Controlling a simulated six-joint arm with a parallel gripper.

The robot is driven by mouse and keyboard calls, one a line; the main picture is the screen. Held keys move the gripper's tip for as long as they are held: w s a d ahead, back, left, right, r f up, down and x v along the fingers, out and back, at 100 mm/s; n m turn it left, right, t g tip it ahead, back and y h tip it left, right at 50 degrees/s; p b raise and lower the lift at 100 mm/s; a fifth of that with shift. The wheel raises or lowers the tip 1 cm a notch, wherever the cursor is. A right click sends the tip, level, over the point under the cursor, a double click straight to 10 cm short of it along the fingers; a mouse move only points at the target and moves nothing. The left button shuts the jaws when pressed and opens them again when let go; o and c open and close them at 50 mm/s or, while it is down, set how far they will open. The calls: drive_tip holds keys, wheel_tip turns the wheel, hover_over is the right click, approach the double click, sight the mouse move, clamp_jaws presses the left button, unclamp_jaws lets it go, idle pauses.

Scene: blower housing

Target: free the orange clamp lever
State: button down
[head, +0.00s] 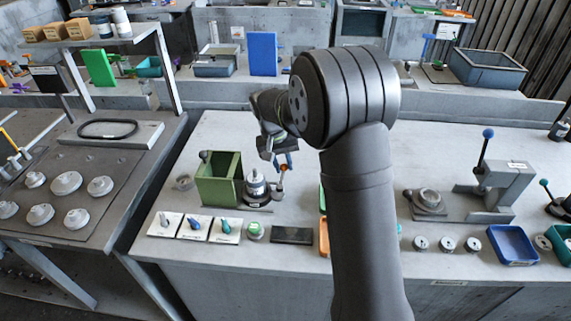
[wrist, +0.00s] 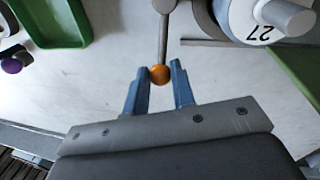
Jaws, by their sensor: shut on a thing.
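The orange clamp lever shows in the wrist view as an orange ball (wrist: 159,75) on a thin grey rod that runs up to a round grey pivot. In the head view its knob (head: 283,167) is small, beside the blower housing (head: 256,188). My gripper (wrist: 160,74) has its two blue fingertips on either side of the ball and is shut on it. In the head view my gripper (head: 283,163) comes down from above at the lever; the arm does not hide it. The housing's silver cylinder (wrist: 262,17), marked 27, is at the wrist view's upper right.
A green box (head: 219,179) stands directly left of the housing. White cards (head: 195,228) with small tools, a green round part (head: 254,231) and a dark flat pad (head: 291,235) lie in front. A green tray (wrist: 50,24) is at the wrist view's upper left.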

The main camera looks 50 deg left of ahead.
drive_tip(key=shift+a+r, duration=0.1)
idle(0.4)
drive_tip(key=c, duration=1.2)
unclamp_jaws()
wheel_tip(320, 180, up, 17)
drive_tip(key=s+a, duration=0.1)
drive_tip(key=s, duration=0.2)
drive_tip(key=shift+a, duration=0.35)
drive_tip(key=w+f, duration=0.1)
drive_tip(key=f, duration=0.4)
drive_tip(key=w+d+f, duration=0.1)
drive_tip(key=f, duration=0.5)
drive_tip(key=w+f, duration=0.1)
drive_tip(key=f, duration=0.5)
drive_tip(key=shift+d+f, duration=0.1)
drive_tip(key=shift+d, duration=0.3)
